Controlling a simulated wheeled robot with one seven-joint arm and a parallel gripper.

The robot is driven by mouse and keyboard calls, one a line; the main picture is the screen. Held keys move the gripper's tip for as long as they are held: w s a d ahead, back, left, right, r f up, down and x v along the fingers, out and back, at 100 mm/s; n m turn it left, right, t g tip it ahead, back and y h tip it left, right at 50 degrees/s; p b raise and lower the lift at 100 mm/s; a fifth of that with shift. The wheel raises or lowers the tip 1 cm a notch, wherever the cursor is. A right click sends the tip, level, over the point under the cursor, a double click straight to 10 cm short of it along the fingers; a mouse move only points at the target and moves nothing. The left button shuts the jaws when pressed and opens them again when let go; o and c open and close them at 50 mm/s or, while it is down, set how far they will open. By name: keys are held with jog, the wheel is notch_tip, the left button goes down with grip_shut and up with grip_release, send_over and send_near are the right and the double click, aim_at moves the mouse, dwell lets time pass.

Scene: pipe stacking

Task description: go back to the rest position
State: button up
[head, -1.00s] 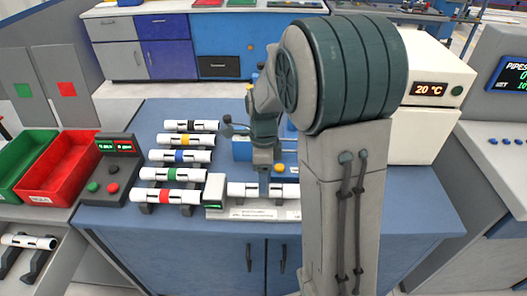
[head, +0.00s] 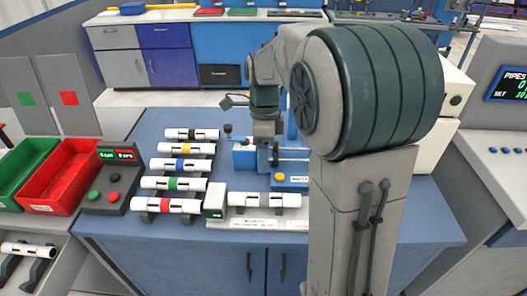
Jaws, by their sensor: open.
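My gripper (head: 269,152) points down above the blue table, partly merging in view with a blue fixture behind it; it is open and holds nothing. My arm's large joint and column fill the right of the head view. A white pipe (head: 264,199) rests on the flat light-grey stand (head: 258,223) at the table's front, below and apart from my gripper. Several white pipes lie stacked in a row on a rack left of it, including a red-banded pipe (head: 169,205) and a blue-banded pipe (head: 180,164).
A blue fixture (head: 244,157) with a rod stands behind the pipe stand. A control box (head: 115,180) with buttons, a red bin (head: 62,178) and a green bin (head: 22,168) are at left. Another pipe (head: 27,249) lies at lower left. Bare table (head: 170,122) shows behind the rack.

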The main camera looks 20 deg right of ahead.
jog(key=s+r+n+t+p, duration=0.1)
jog(key=s+n+t, duration=0.3)
jog(key=s+n, duration=1.2)
jog(key=n, duration=0.5)
jog(key=shift+a+r+t+h, duration=0.2)
jog(key=shift+a+t+h, duration=0.1)
jog(key=shift+a, duration=0.05)
